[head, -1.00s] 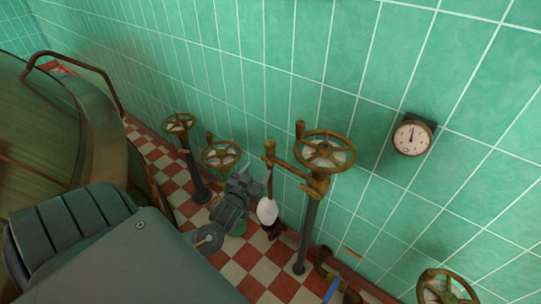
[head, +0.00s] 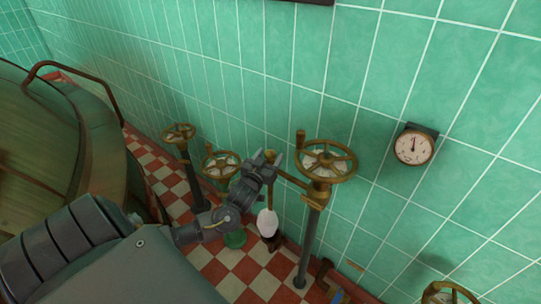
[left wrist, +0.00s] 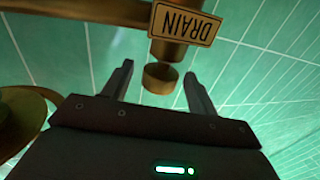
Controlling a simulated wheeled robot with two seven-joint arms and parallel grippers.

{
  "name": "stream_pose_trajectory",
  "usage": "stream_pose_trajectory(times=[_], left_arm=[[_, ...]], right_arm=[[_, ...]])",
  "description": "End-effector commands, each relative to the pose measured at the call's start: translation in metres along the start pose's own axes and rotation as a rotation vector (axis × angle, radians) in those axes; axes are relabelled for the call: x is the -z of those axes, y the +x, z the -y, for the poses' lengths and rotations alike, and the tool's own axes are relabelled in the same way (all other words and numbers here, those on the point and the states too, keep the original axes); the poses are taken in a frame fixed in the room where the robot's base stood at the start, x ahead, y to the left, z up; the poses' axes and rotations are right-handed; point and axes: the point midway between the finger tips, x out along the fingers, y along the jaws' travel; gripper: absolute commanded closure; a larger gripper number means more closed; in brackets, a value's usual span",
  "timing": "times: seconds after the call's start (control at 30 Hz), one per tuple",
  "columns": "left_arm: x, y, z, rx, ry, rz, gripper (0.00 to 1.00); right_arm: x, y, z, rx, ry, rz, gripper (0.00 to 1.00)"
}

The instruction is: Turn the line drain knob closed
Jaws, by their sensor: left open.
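The drain plate (left wrist: 186,22), lettered DRAIN, shows upside down in the left wrist view on a brass fitting. Below it is a round brass knob (left wrist: 160,78). It sits between my open left gripper's fingers (left wrist: 160,82) with a gap on each side; I cannot tell how deep it lies between them. In the head view my left gripper (head: 270,160) is at the brass side branch left of the large handwheel valve, and covers the knob there. My right gripper is not in view.
A large brass handwheel (head: 327,160) stands on a pipe right of my gripper. Two smaller handwheels (head: 178,133) (head: 221,164) are to its left. A white object (head: 267,222) hangs below the branch. A gauge (head: 413,146) is on the green tiled wall. A vat (head: 100,150) stands at left.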

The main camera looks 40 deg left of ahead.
Motion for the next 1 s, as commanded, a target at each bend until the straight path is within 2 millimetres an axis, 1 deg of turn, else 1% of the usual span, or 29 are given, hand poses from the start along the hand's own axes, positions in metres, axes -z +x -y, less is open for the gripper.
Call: stream_pose_trajectory(times=[0.03,0.13,0.43,0.47,0.77,0.8,1.0], left_arm=[[0.0,0.005,0.0,0.0,0.001,0.0,0.42],[0.0,0.01,0.0,-0.001,0.0,0.0,0.42],[0.0,0.012,0.0,-0.001,0.0,0.001,0.42],[0.0,0.012,0.0,-0.001,0.0,0.001,0.44],[0.0,0.012,0.0,-0.001,0.0,0.0,0.83],[0.0,0.012,0.0,-0.001,0.0,0.0,0.86],[0.0,0.012,0.001,-0.018,0.002,0.0,0.86]], right_arm=[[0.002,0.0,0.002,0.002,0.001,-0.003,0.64],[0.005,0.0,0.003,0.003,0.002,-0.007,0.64],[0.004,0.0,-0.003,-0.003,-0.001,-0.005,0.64],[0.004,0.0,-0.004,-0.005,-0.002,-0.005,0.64],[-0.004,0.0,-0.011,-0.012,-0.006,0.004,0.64],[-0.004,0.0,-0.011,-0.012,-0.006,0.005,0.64],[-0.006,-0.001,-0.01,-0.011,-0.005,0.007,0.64]])
